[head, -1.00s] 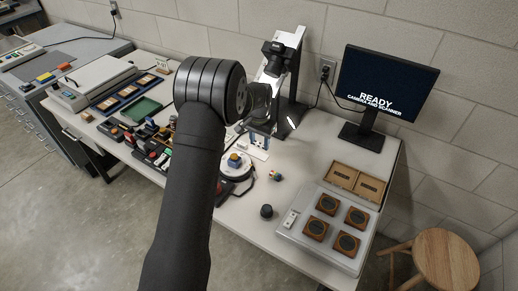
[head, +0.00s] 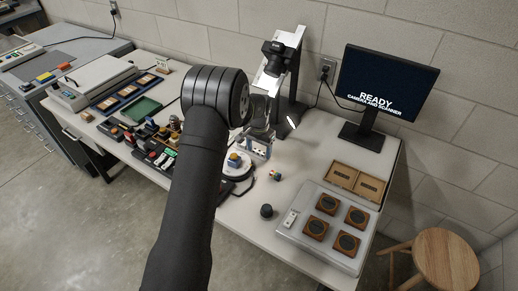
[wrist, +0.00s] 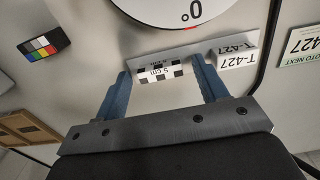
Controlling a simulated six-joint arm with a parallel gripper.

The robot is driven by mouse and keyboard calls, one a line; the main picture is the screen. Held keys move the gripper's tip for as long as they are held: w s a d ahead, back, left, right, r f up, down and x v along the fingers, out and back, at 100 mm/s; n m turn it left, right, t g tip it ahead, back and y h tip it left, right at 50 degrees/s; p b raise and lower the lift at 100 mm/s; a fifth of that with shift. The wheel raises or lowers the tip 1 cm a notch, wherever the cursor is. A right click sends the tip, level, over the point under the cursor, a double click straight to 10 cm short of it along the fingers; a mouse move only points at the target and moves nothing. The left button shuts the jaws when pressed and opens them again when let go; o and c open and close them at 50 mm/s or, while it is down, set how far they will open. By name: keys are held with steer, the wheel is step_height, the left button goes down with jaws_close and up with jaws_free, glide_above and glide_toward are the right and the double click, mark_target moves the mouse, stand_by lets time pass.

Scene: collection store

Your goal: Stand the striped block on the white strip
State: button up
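The striped block (wrist: 160,72), with black and white checks and the mark "5 cm", lies ahead of my gripper in the wrist view. My gripper (wrist: 163,70) has two blue fingers spread apart, one toward each end of the block. Small gaps seem to show between block and fingers; I see no clear contact. A grey bar runs just behind the block. In the head view, my gripper (head: 257,147) is low beside the round turntable, partly hidden by my arm.
The white turntable (wrist: 165,8) marked 0° is just beyond the bar. A colour card (wrist: 42,46) lies left of my gripper. A dark knob (head: 267,211) and a grey tray (head: 292,238) with round-faced blocks stand to the right. A camera stand (head: 288,85) rises behind.

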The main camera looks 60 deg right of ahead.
step_height(320, 180, up, 12)
steer(key=shift+r, duration=0.2)
stand_by(0.4)
glide_above(259, 152)
steer(key=shift+d+f, duration=0.1)
steer(key=shift+f, duration=4.05)
